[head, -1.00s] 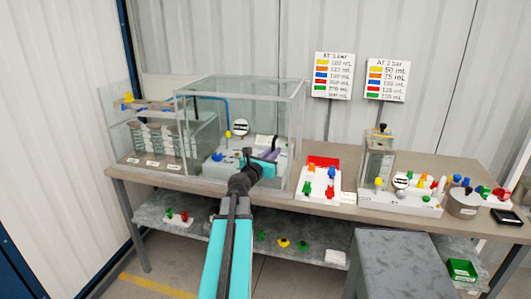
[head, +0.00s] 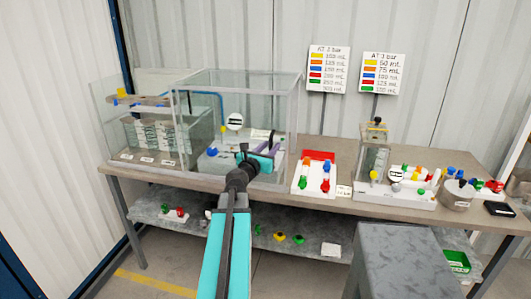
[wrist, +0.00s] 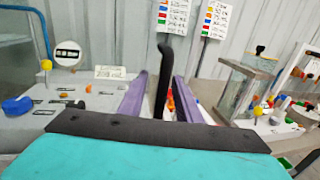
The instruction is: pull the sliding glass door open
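The glass case (head: 238,78) stands on the bench, left of the middle in the head view. Its clear front pane, the sliding glass door, is hard to make out. My gripper (head: 272,150), teal with purple fingers, is at the right part of the case front. In the wrist view my gripper (wrist: 162,95) has its two fingers apart. A black upright bar with a bent top, seemingly the door handle (wrist: 163,75), shows between them, with gaps on both sides. I cannot tell whether either finger touches it. How far the door stands open is unclear.
A smaller tank (head: 160,137) stands left of the case. A red and white valve board (head: 316,174) lies just right of it, with another valve board (head: 397,187) further right. A grey stool (head: 395,245) stands before the bench. Two label signs (head: 328,70) are behind.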

